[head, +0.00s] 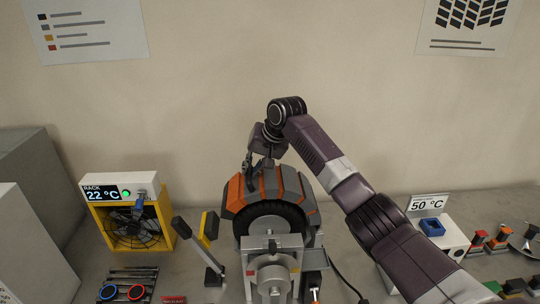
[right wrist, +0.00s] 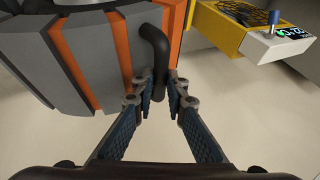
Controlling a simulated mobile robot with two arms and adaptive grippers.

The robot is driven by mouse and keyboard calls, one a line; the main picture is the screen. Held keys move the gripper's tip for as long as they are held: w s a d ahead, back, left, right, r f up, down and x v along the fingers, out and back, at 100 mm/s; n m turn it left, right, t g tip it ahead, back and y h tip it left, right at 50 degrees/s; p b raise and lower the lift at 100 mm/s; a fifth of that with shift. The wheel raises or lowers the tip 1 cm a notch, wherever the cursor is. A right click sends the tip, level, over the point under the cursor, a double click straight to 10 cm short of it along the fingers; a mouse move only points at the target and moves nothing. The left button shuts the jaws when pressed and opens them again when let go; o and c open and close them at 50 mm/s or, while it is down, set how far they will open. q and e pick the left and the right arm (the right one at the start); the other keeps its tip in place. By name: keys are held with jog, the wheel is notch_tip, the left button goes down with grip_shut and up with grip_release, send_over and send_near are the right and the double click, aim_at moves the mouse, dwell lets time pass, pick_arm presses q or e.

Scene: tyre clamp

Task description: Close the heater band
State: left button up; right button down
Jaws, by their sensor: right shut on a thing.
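The heater band (head: 290,186), grey segments with orange strips, arches over the top of the black tyre (head: 268,209). The tyre stands upright behind a grey clamp stand (head: 270,262), which hides its lower part. My right gripper (head: 249,168) is at the band's upper left side. In the right wrist view the band (right wrist: 85,55) fills the upper left. There my right gripper (right wrist: 163,88) is shut on a bent black handle (right wrist: 156,48) at the band's edge. I cannot tell whether the band's ends meet. My left gripper is out of view.
A yellow fan unit (head: 135,228) with a 22 °C display stands at the left. Upright levers (head: 197,245) stand left of the clamp. A white box (head: 447,238) with a 50 °C sign stands at the right. Tools and blue and red rings lie at the front left.

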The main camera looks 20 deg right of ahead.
jog(key=shift+h, duration=0.5)
jog(key=a+f, duration=0.1)
jog(key=a, duration=0.1)
jog(key=w+a+f, duration=0.1)
jog(key=shift+a+f, duration=0.1)
jog(key=shift+a, duration=0.25)
jog(key=shift+w+a+f+n, duration=0.1)
jog(key=shift+f+n, duration=0.15)
jog(key=shift+n, duration=0.05)
jog(key=c, duration=2.1)
grip_release()
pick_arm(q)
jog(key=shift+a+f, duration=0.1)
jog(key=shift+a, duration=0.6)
pick_arm(e)
jog(key=shift+o, duration=0.8)
jog(key=shift+a+f, duration=0.1)
jog(key=shift+a, duration=0.1)
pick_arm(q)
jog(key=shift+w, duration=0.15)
pick_arm(e)
jog(key=shift+d+f, duration=0.1)
jog(key=shift+d, duration=0.2)
jog(key=v, duration=1.2)
jog(key=shift+w+a, duration=0.1)
jog(key=shift+a, duration=0.15)
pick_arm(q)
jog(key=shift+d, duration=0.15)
pick_arm(e)
jog(key=shift+g, duration=0.3)
